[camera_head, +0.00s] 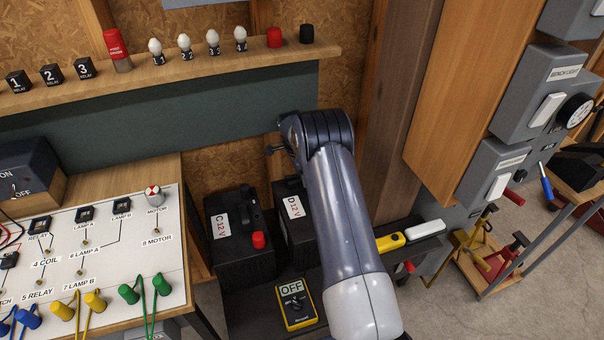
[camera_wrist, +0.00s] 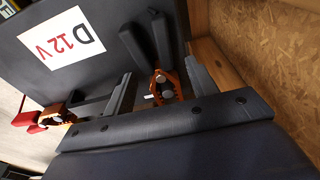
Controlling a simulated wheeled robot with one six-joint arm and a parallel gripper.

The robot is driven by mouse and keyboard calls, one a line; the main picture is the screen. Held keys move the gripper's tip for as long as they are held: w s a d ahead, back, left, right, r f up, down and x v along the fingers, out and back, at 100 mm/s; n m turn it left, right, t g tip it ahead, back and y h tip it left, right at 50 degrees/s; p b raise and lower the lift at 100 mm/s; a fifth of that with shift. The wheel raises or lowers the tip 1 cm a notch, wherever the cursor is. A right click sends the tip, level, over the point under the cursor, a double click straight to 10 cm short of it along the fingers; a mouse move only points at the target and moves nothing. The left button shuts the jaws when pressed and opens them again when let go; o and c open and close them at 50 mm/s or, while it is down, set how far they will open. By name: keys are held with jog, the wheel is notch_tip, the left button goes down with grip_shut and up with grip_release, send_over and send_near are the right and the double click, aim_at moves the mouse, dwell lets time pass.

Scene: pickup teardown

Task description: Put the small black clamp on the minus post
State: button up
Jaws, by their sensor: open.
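In the wrist view a small clamp (camera_wrist: 163,88) with copper-orange jaws and two black handles is by the black battery D (camera_wrist: 110,75). My open gripper (camera_wrist: 160,70) has a finger on each side of the clamp and is not closed on it. Two grey round parts show in the clamp's jaws; I cannot tell whether one is a post. No minus post can be made out. A second clamp (camera_wrist: 62,112) with red handles is left of the gripper. In the head view battery D (camera_head: 291,238) stands partly behind my arm, which hides the clamps.
Battery C (camera_head: 235,262) with a red cap stands left of battery D. A yellow meter reading OFF (camera_head: 296,303) lies in front. A wooden shelf (camera_head: 180,72) runs above, and a wired board (camera_head: 110,250) is at left. A wood wall (camera_wrist: 265,50) is close at right.

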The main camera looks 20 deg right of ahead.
jog(key=shift+r, duration=0.1)
notch_tip(320, 180, up, 10)
jog(key=a, duration=0.1)
jog(key=shift+a+r+b, duration=0.25)
jog(key=shift+a+b, duration=0.05)
jog(key=shift+b, duration=0.05)
jog(key=f, duration=0.3)
jog(key=d+f, duration=0.1)
jog(key=f, duration=0.6)
jog(key=shift+d+f+p, duration=0.3)
jog(key=shift+p, duration=0.1)
jog(key=shift+r+p, duration=0.3)
jog(key=shift+r, duration=0.05)
jog(key=shift+f, duration=0.1)
